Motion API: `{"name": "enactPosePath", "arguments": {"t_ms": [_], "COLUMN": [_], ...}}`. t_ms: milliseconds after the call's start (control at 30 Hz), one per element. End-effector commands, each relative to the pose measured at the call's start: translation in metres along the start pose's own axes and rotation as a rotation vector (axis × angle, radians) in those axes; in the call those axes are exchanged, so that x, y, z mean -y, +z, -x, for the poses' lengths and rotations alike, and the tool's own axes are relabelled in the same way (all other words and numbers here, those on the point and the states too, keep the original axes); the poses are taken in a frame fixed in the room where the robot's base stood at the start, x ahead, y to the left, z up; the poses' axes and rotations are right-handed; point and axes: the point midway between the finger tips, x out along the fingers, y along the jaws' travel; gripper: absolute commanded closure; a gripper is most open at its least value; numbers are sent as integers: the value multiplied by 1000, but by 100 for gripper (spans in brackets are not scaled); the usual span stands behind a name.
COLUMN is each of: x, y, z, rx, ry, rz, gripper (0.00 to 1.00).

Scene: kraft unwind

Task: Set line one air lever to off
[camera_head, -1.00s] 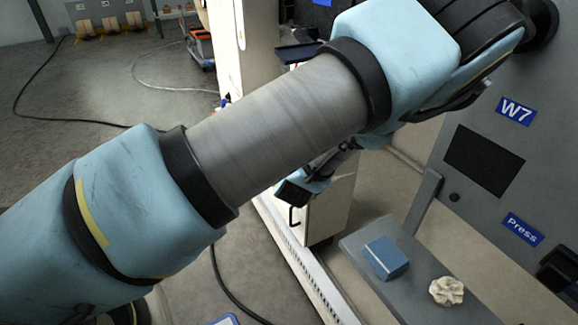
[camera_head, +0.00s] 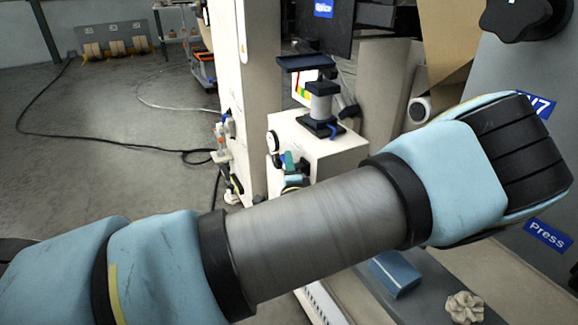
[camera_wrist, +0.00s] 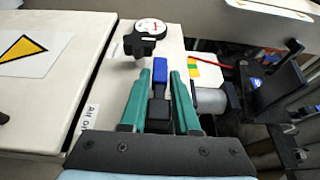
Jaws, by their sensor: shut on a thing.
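The air lever (camera_wrist: 159,68), with a blue end and a darker part below it, sits between the green fingers of my gripper (camera_wrist: 168,72) in the wrist view. My gripper is shut on the lever. A white label (camera_wrist: 88,116) starting with "Air" lies to the left of the fingers; the rest of its text is hard to read. In the head view, a small teal part of my gripper (camera_head: 290,161) shows at the front of a white cabinet (camera_head: 338,152), below a round gauge (camera_head: 272,141). The lever cannot be made out clearly there.
A black knob (camera_wrist: 140,43) stands beside the gauge, just beyond the fingers. A grey cylinder (camera_wrist: 210,100) and black bracket (camera_wrist: 275,90) are close on the right. A blue box (camera_head: 394,273) and crumpled lump (camera_head: 465,307) lie on a shelf below my arm.

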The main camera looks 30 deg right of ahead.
Motion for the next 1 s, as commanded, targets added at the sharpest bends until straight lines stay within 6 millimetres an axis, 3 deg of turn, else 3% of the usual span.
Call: {"name": "enactPosePath", "arguments": {"t_ms": [233,267,467,767,1000], "x": [1,1,0,0,0], "y": [1,1,1,0,0], "z": [0,0,0,3,38], "rx": [1,1,1,-1,-2], "ry": [-2,-1,0,1,3], "rz": [-1,-1,-1,0,-1], "gripper": [100,69,48,48,48]}}
